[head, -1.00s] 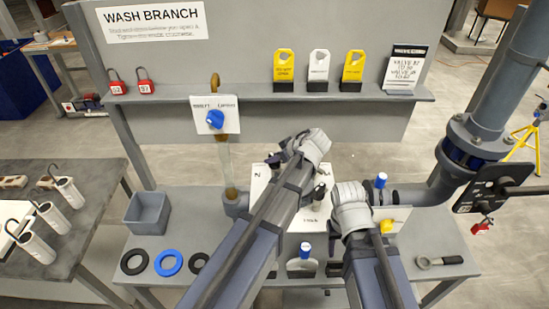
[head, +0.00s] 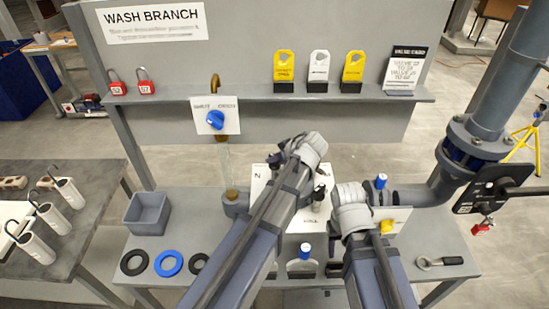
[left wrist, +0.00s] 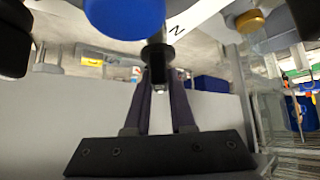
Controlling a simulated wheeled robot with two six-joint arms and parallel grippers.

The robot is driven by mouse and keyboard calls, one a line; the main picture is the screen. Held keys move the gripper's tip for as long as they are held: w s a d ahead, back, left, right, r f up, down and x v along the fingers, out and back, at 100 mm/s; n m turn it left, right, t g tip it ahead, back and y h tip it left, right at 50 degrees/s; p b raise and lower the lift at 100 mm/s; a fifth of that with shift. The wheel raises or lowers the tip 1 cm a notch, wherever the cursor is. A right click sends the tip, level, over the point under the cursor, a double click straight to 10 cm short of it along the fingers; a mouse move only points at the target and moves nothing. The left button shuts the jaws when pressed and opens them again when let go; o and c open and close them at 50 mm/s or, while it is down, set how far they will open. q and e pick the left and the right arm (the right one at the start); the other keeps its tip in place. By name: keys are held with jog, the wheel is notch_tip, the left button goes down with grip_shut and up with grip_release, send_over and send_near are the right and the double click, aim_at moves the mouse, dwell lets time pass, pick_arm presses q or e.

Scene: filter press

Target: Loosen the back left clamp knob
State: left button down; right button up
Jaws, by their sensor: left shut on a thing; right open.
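The filter press (head: 313,216) is a pale plate with black clamp knobs, partly hidden behind my left arm. The back left clamp knob (head: 272,162) is dark and sits at the plate's far left corner. My left gripper (head: 284,154) is at this knob. In the left wrist view, the fingers of my left gripper (left wrist: 158,82) close together on the black knob (left wrist: 158,58), which has a metal screw end. Another dark knob (head: 320,191) shows right of my left arm. My right gripper (head: 352,222) is at the press's right side, its fingers mostly hidden.
A blue valve knob (head: 215,119) is on the panel behind. A grey bin (head: 148,212) and several rings (head: 168,263) lie on the bench at left.

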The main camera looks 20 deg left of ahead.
pick_arm(q)
jog(key=m+t, duration=0.1)
jog(key=m+h, duration=0.1)
jog(key=m, duration=0.1)
jog(key=shift+s+a+t+h, duration=0.1)
jog(key=shift+s+t+h, duration=0.1)
jog(key=shift+t+h, duration=0.15)
jog(key=m+t+h, duration=0.1)
jog(key=m, duration=0.1)
jog(key=m+t+h, duration=0.1)
jog(key=m+h, duration=0.1)
jog(key=shift+w+m, duration=0.1)
jog(key=shift+m, duration=0.3)
jog(key=m+h, duration=0.3)
jog(key=shift+w+m, duration=0.1)
jog(key=shift+m, duration=0.3)
jog(key=shift+m+h, duration=0.85)
jog(key=shift+m, duration=0.25)
jog(key=c, duration=0.8)
grip_release()
jog(key=shift+o, duration=0.2)
jog(key=shift+r, duration=0.1)
